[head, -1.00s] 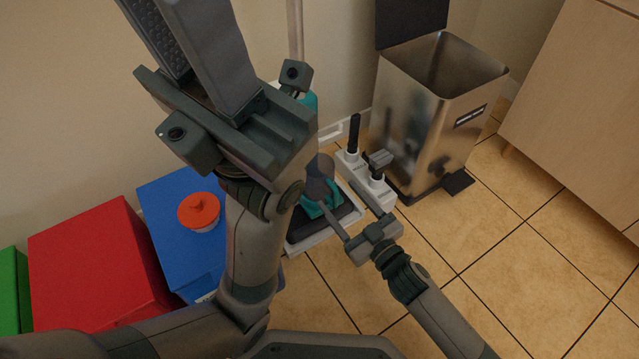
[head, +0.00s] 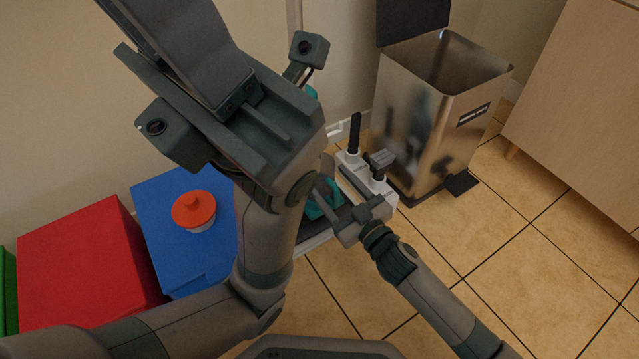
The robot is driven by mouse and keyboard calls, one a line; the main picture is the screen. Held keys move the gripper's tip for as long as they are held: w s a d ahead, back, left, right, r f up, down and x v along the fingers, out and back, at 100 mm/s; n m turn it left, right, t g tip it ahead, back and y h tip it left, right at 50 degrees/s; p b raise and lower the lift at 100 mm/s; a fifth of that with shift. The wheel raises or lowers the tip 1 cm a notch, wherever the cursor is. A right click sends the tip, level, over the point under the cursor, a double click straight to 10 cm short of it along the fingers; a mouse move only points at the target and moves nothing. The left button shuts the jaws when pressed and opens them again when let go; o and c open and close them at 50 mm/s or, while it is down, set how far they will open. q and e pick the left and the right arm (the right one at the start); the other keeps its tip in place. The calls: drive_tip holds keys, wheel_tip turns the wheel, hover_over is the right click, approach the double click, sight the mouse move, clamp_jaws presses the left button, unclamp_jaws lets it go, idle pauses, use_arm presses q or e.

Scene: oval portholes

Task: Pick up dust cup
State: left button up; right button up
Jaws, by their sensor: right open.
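The dust cup (head: 327,165) looks to be the grey, see-through cup on the teal floor cleaner (head: 322,205) in the middle of the head view. Most of it is hidden behind my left arm and my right gripper. My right gripper (head: 336,178) is open, with its fingers reaching up-left to the cleaner beside the cup. I cannot tell whether a finger touches it. My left gripper (head: 165,35) is large and close to the camera at upper left, pointing up, well away from the cup. Whether its jaws are parted is unclear.
A white stand with black-handled tools (head: 355,155) sits right of the cleaner. A steel bin (head: 425,125) stands behind it, and a wooden cabinet (head: 585,105) at right. Blue (head: 165,235) and red (head: 85,260) boxes are left. An orange-lidded pot (head: 194,210) sits on the blue one. Tiled floor at lower right is clear.

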drive_tip(key=shift+c, duration=0.6)
drive_tip(key=c, duration=0.5)
clamp_jaws()
drive_tip(key=shift+d+r, duration=0.1)
